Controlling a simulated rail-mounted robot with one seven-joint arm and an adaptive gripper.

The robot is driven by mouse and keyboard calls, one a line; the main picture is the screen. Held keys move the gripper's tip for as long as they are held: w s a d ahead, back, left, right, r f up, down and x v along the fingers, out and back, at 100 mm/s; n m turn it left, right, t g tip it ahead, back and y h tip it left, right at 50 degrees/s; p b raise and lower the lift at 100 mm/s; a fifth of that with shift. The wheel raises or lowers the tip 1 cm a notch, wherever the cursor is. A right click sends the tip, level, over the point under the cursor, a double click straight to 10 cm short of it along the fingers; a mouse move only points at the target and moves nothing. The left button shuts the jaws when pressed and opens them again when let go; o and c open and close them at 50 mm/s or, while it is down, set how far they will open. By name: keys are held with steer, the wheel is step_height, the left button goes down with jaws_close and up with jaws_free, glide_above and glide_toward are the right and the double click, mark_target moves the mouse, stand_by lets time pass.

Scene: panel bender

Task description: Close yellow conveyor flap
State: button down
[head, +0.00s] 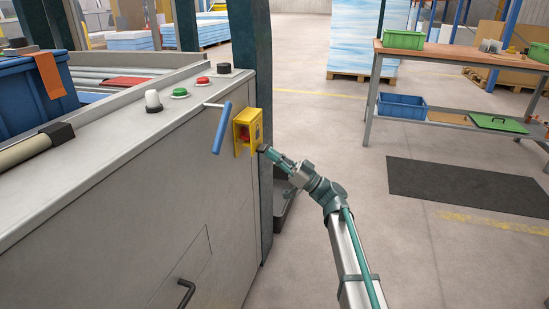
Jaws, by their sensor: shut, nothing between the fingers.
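A small yellow box (241,121) is mounted on the side panel of the grey conveyor housing, near its far corner. Its front stands open and a red part (243,133) shows inside. A yellow plate with a small dark marking, which looks like the flap (256,129), stands out along the right side of the box. My gripper (263,149) is shut and empty at the lower right edge of this plate. It is very close to the plate; I cannot tell if they touch.
A crank with a blue handle (222,127) sticks out just left of the box. A dark post (265,200) rises behind it. Buttons (180,93) line the housing top, with a blue crate (28,98) at left.

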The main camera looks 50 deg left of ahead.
stand_by(0.3)
steer(key=p+v, duration=0.1)
steer(key=v, duration=1.2)
steer(key=shift+f, duration=0.25)
stand_by(0.3)
